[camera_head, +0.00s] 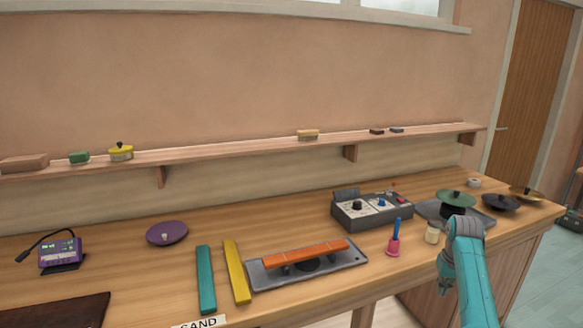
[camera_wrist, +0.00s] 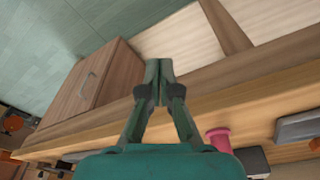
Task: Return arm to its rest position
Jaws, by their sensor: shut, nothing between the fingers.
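My gripper (camera_wrist: 158,70) shows in the wrist view with its two fingers closed together and nothing between them. In that view it hangs over the front edge of the wooden workbench (camera_wrist: 230,92).
A grey control box (camera_head: 371,211) and orange bar (camera_head: 305,253) lie further left. Open floor (camera_head: 532,265) is at the right.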

